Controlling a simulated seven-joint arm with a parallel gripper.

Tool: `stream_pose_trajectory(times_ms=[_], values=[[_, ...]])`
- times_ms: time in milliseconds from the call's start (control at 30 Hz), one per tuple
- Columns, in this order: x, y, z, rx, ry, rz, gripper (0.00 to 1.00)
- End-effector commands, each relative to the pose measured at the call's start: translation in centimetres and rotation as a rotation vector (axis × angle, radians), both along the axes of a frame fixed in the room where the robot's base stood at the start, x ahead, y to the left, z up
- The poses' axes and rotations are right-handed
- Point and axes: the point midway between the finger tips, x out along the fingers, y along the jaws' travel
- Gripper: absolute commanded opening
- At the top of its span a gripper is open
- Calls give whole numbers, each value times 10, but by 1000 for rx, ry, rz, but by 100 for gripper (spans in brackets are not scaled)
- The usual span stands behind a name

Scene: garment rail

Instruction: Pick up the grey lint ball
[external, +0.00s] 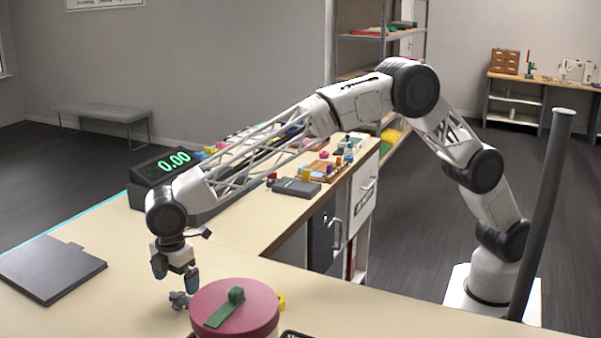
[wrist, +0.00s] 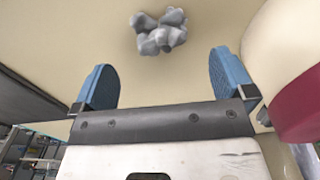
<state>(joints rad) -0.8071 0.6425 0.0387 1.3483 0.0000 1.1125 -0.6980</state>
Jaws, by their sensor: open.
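The grey lint ball (external: 180,300) lies on the cream table, just left of the round pink-red box. It is a lumpy cluster of grey lobes, and it also shows in the wrist view (wrist: 160,32) at the top middle. My gripper (external: 175,272) points down above the lint ball in the external view. In the wrist view its two blue fingertips (wrist: 160,80) are spread apart and empty, and the lint ball lies beyond them, roughly in line with the gap. I see no contact between fingers and lint ball.
The round pink-red box (external: 265,310) with a green strip (external: 226,307) on top stands close on the right. A flat dark grey plate (external: 50,268) lies at the left. A display reading 0.00 (external: 174,160) stands farther back. Table between plate and lint ball is clear.

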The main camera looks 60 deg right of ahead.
Motion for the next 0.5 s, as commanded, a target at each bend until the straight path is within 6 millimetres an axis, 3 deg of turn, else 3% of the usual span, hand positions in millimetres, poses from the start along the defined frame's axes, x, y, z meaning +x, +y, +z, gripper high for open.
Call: stream_pose_trajectory(times_ms=[200,500], values=[[0,0,-14,0,0,0,100],[0,0,-15,0,0,0,100]])
